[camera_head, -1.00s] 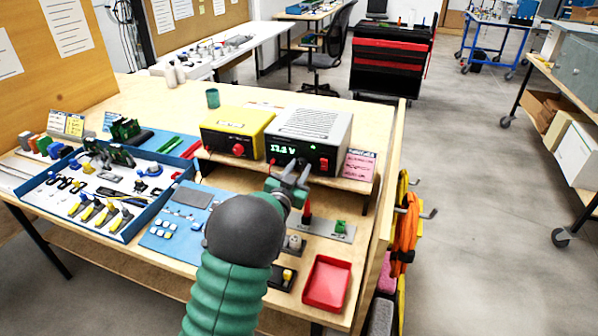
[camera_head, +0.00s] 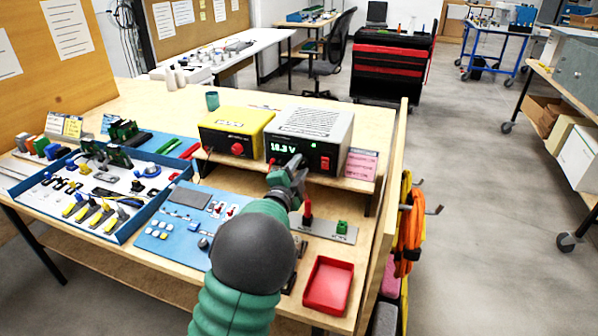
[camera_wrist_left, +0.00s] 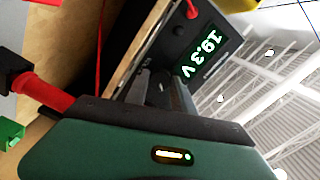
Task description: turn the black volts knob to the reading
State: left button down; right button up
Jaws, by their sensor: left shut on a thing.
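The grey supply (camera_head: 312,122) with a black front stands on a small wooden shelf at the back of the bench. Its green display (camera_head: 288,148) is small in the head view; in the left wrist view the display (camera_wrist_left: 202,53) appears turned over and reads 19.3 V. My left gripper (camera_head: 292,167) is at the supply's front, just below the display, shut on the black volts knob. The fingers hide most of the knob in both views. In the left wrist view, the gripper (camera_wrist_left: 155,92) reaches to the panel. My right gripper is not in view.
A yellow box (camera_head: 235,122) stands left of the supply and a pink card (camera_head: 360,164) on its right. Below are a red tray (camera_head: 328,284), a grey plate with a red plug (camera_head: 308,211) and a green block (camera_head: 342,227), and a blue mat (camera_head: 170,240). A red cable runs nearby.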

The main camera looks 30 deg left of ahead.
pick_arm(q)
jog(key=m, duration=0.1)
jog(key=m+b, duration=0.1)
jog(key=m, duration=0.2)
jog(key=shift+d+f+m, duration=0.1)
jog(key=shift+f+m, duration=0.2)
jog(key=shift+r+m+b, duration=0.1)
jog(key=shift+m+b, duration=0.45)
jog(key=shift+m, duration=1.45)
jog(key=c, duration=1.1)
grip_release()
jog(key=shift+w, duration=0.1)
jog(key=shift+r, duration=0.1)
